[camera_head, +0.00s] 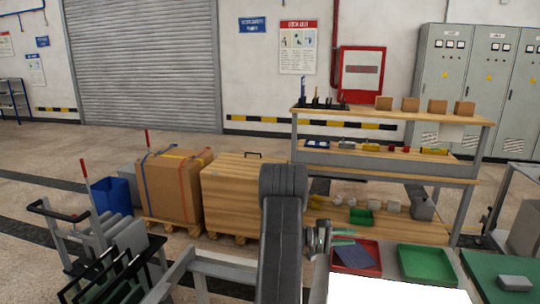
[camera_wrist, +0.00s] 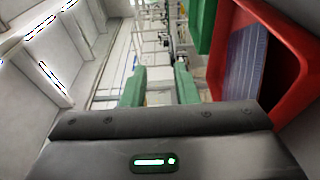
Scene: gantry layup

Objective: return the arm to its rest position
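My arm rises in the middle foreground of the head view, with my gripper (camera_head: 343,238) out to its right, just by the red tray's far-left edge. In the wrist view my gripper (camera_wrist: 159,86) has its two green fingers apart with nothing between them. The red tray (camera_head: 374,245) holds a dark blue sheet (camera_head: 354,257). The tray (camera_wrist: 294,45) and the blue sheet (camera_wrist: 248,60) also show at the right of the wrist view, beside the fingers. The gap between gripper and tray cannot be told.
A green tray (camera_head: 427,265) stands right of the red one, behind a bright white surface (camera_head: 390,291). A wooden workbench (camera_head: 390,174) with shelves stands behind. A strapped carton (camera_head: 174,187), a wooden crate (camera_head: 238,195) and a trolley (camera_head: 110,245) are at left.

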